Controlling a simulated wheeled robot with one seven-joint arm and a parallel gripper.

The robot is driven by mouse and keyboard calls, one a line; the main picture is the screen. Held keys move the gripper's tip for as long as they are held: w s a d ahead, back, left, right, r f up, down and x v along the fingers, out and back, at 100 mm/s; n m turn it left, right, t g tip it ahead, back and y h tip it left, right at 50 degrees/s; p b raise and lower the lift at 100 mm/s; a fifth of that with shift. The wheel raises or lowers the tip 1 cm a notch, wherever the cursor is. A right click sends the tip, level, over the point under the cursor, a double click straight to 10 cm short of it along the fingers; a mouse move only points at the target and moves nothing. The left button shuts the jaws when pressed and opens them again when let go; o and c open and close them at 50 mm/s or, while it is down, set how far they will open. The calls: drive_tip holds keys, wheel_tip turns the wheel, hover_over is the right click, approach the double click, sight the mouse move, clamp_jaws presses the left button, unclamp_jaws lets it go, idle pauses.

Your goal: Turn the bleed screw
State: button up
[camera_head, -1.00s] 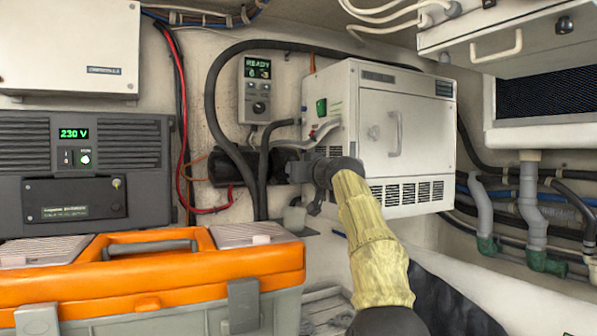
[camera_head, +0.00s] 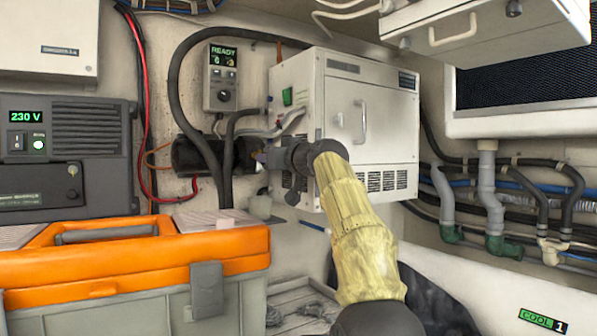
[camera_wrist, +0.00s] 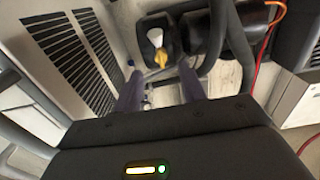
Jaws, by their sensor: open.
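The brass-coloured bleed screw (camera_wrist: 160,59) shows in the wrist view, with a white pointed mark just above it, on the dark end of a black cylinder (camera_wrist: 202,38). My gripper (camera_wrist: 160,84) is open, its two fingers on either side below the screw, with a gap between them. The fingers look apart from the screw, but the exact distance is unclear. In the head view my gripper (camera_head: 265,160) reaches the right end of the black cylinder (camera_head: 190,155).
A white louvred cabinet (camera_head: 345,110) stands close to the right of my gripper. A black hose (camera_head: 178,85) arches over the cylinder. A control box (camera_head: 222,77) reading READY hangs above. An orange-lidded toolbox (camera_head: 130,262) stands in front at left.

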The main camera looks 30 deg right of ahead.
drive_tip(key=s+b, duration=0.4)
drive_tip(key=s, duration=0.8)
drive_tip(key=shift+d+b, duration=0.15)
drive_tip(key=shift+b, duration=0.25)
drive_tip(key=shift+w, duration=0.15)
